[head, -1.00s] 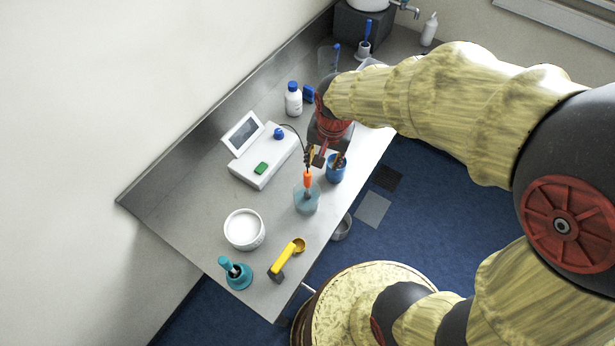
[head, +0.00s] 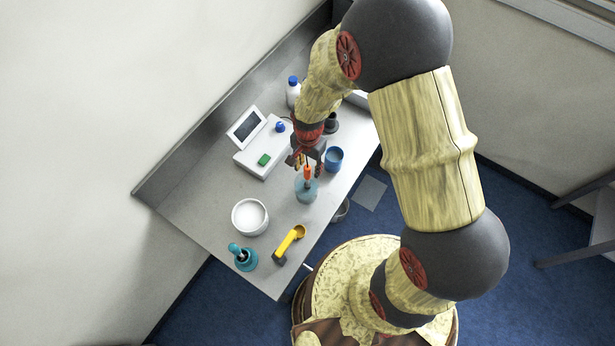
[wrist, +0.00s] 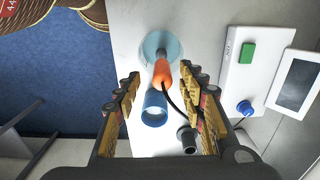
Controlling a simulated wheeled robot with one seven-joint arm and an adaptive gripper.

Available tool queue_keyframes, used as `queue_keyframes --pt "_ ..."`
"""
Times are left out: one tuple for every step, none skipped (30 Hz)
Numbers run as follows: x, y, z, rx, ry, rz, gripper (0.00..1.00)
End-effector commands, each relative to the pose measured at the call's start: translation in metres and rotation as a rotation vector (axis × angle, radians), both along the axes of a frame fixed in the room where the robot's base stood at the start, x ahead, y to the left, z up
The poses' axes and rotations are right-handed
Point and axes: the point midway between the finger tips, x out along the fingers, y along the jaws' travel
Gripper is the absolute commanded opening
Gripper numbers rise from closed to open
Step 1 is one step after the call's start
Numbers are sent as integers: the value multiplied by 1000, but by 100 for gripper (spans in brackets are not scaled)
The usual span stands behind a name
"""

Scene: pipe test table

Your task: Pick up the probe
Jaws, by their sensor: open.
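The probe (head: 307,173) has an orange handle and stands upright in a clear bluish beaker (head: 307,190) on the metal table. In the wrist view the orange probe (wrist: 162,73) lies ahead of the fingers, with a dark cable running from it. My gripper (head: 305,160) is just above and behind the probe in the head view, its lower end overlapping the probe's top. In the wrist view my gripper (wrist: 158,88) is open, its two fingers apart, with the probe and a blue cup in the gap between them in the picture. I see no contact.
The blue cup (head: 333,159) stands close to the beaker. A white meter (head: 262,148) with a screen and green button is at left.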

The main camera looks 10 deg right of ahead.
Motion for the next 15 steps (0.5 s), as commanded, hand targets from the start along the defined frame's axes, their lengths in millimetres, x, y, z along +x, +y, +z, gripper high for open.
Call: queue_keyframes --pt "0 1 -6 -1 4 0 40" --pt "1 2 -9 -1 4 0 40" --pt "1 2 -14 -2 4 0 40" --pt "1 2 -19 -1 4 0 40" --pt "2 2 -22 -1 4 0 40" --pt "2 2 -26 0 3 0 40" --pt "2 2 -28 -1 2 0 40" --pt "2 2 -30 0 1 0 40" --pt "2 2 -32 0 0 1 40" --pt "2 2 -33 0 0 1 40" --pt "2 2 -33 0 0 1 40" --pt "2 2 -33 1 -1 1 40" --pt "2 2 -33 1 -1 1 40" --pt "2 2 -33 1 -1 1 40" --pt "2 2 -33 0 0 1 40"
